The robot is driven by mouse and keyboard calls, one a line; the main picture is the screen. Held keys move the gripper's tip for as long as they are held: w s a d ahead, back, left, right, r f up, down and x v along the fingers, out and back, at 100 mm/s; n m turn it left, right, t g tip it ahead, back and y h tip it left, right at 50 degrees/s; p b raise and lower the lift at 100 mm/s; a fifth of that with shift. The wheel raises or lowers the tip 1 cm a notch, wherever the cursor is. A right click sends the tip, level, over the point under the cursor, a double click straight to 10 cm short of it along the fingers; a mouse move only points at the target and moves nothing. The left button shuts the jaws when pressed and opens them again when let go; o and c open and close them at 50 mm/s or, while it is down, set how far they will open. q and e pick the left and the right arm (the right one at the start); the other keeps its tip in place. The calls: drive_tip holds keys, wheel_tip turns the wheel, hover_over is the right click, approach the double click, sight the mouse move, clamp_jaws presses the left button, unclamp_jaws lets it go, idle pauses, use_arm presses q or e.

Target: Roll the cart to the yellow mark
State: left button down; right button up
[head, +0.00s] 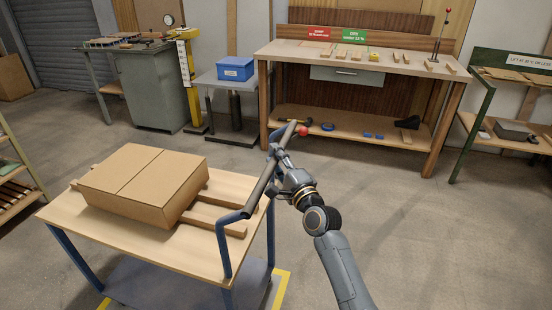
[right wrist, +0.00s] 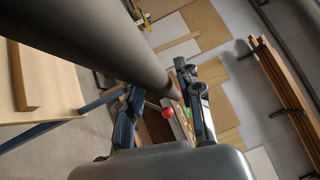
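The cart (head: 150,245) has a wooden top and blue legs and stands at the lower left. Its dark push handle (head: 262,190) rises at its right end on blue brackets. My right gripper (head: 273,171) is at the handle with its fingers spread. In the right wrist view the handle (right wrist: 120,45) crosses close in front of the gripper (right wrist: 164,80); the fingers are apart, and contact is not clear. The yellow mark (head: 281,287) shows on the floor at the cart's right front, partly hidden under the cart. My left gripper is not in view.
A cardboard box (head: 140,180) lies on wooden battens (head: 215,223) on the cart. A workbench (head: 360,67) stands behind, with a grey cabinet (head: 155,90) and a blue box (head: 235,69) at back left. A green-framed rack (head: 473,120) stands right. Floor at right is clear.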

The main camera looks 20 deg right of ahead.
clamp_jaws()
drive_tip(key=shift+s+d, duration=0.45)
drive_tip(key=shift+d, duration=0.25)
drive_tip(key=shift+o, duration=2.2)
unclamp_jaws()
drive_tip(key=shift+w+a, duration=0.1)
drive_tip(key=shift+a, duration=0.05)
drive_tip(key=v, duration=1.2)
